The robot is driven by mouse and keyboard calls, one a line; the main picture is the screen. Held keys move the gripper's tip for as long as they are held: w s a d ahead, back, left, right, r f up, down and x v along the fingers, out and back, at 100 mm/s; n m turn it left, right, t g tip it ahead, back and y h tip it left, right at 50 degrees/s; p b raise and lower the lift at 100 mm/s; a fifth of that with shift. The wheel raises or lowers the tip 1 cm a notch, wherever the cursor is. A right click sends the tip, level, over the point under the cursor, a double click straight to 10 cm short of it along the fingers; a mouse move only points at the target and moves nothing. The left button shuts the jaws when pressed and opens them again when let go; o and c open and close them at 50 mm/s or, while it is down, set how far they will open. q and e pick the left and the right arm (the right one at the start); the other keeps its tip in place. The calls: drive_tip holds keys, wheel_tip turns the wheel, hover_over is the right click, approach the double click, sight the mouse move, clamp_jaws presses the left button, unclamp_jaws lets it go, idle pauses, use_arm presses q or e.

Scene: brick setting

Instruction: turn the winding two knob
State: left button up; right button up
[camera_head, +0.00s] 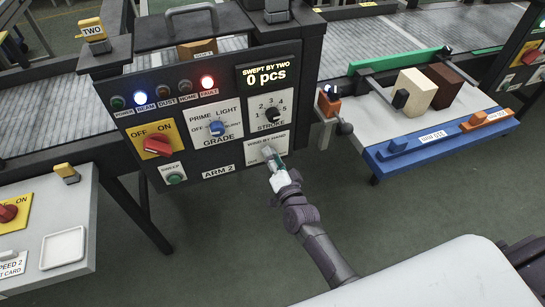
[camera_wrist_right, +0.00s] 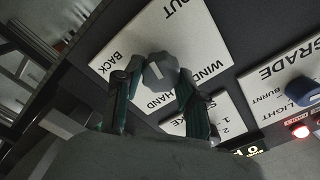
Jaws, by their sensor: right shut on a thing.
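The winding knob (camera_wrist_right: 160,69) is a grey round knob with a pale mark. It sits on a white plate (camera_wrist_right: 208,36) lettered WIND BY HAND, with BACK and OUT at its edges. In the head view the plate (camera_head: 256,158) is at the lower right of the black ARM 2 panel, and the gripper partly hides the knob. My right gripper (camera_head: 273,160) is at that plate. In the wrist view my right gripper (camera_wrist_right: 158,84) has its two dark green fingers on either side of the knob, shut on it. My left gripper is not in view.
The panel also bears a red OFF/ON switch (camera_head: 157,146), a blue GRADE knob (camera_head: 217,128) and a black STROKE knob (camera_head: 272,115). The display (camera_head: 267,76) reads 0 pcs. A blue-edged table (camera_head: 440,145) stands right; a grey one (camera_head: 85,225) left. Floor between is clear.

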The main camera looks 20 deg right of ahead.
drive_tip(key=o, duration=1.1)
drive_tip(key=shift+o, duration=0.2)
drive_tip(key=s, duration=1.2)
drive_tip(key=shift+d, duration=0.2)
